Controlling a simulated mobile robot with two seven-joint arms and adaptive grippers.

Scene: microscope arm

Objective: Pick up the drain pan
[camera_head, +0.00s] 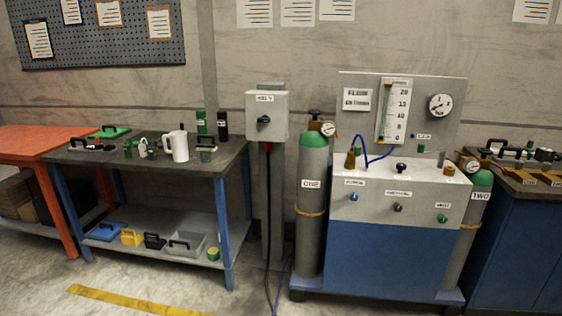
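A shallow grey pan (198,246) with a dark handle sits on the lower shelf of the dark-topped workbench at the left; it looks like the drain pan. A flat blue tray-like item (105,233) with a dark handle lies at the left end of the same shelf. A yellow item (131,238) and a black item (154,242) stand between them. A small green and yellow round item (213,254) is right of the pan. Neither of my grippers is in view.
The workbench top (100,160) holds a white jug (179,146), bottles and small tools. An orange bench (40,139) adjoins on the left. A gas cylinder (313,200) and a blue-fronted test cabinet (395,265) stand right. Floor before the workbench is clear, with a yellow stripe (135,301).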

